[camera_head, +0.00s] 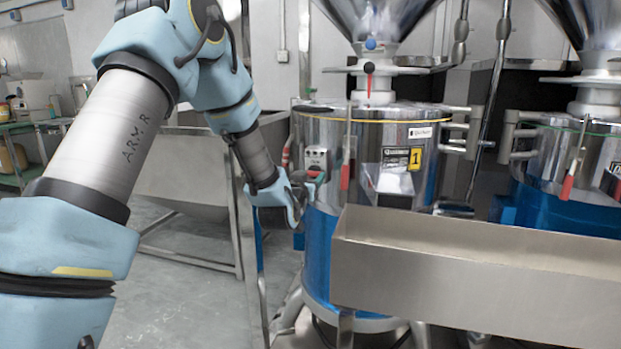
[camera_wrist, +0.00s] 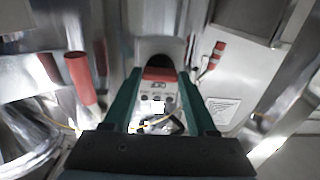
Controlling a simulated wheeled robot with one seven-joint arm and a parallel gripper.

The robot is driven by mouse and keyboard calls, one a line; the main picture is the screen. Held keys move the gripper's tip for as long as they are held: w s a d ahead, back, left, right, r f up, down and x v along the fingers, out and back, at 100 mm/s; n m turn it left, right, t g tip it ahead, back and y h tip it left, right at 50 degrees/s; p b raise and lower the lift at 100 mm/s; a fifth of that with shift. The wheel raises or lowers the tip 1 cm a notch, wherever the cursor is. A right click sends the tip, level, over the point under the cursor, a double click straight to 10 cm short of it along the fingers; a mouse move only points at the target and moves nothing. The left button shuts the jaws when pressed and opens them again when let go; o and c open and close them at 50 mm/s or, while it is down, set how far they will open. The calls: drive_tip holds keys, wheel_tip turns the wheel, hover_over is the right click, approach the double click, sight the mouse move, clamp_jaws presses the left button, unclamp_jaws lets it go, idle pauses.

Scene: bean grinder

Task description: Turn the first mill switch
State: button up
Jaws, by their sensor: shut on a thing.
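The first mill (camera_head: 385,155) is a shiny steel drum with a blue lower part and a yellow label marked 1. Its switch box (camera_head: 316,160) is a small pale panel on the left of the drum, with red and dark parts. My gripper (camera_head: 302,188) is at this box. In the wrist view, the green fingers of my gripper (camera_wrist: 160,78) stand either side of the mill switch (camera_wrist: 160,73), seen as a red part with a dark piece beyond it. The fingers are closed on the switch. The exact contact and the switch's angle are hard to see.
A long steel trough (camera_head: 475,265) juts out in front of the mill, right of my gripper. A red-handled lever (camera_head: 345,165) is close by on the drum, and its red grip shows in the wrist view (camera_wrist: 80,78). A second mill (camera_head: 570,170) stands at right.

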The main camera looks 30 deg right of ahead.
drive_tip(key=c, duration=0.3)
drive_tip(key=shift+f, duration=0.1)
drive_tip(key=n+b, duration=0.3)
drive_tip(key=shift+f+n, duration=0.1)
drive_tip(key=shift+n, duration=0.3)
drive_tip(key=n+b, duration=0.2)
drive_tip(key=n, duration=0.2)
drive_tip(key=shift+n+b, duration=0.3)
drive_tip(key=shift+b, duration=0.05)
drive_tip(key=n+b, duration=0.2)
drive_tip(key=n, duration=0.2)
drive_tip(key=shift+n, duration=0.3)
drive_tip(key=n+b, duration=0.1)
drive_tip(key=n, duration=0.3)
drive_tip(key=shift+n, duration=0.4)
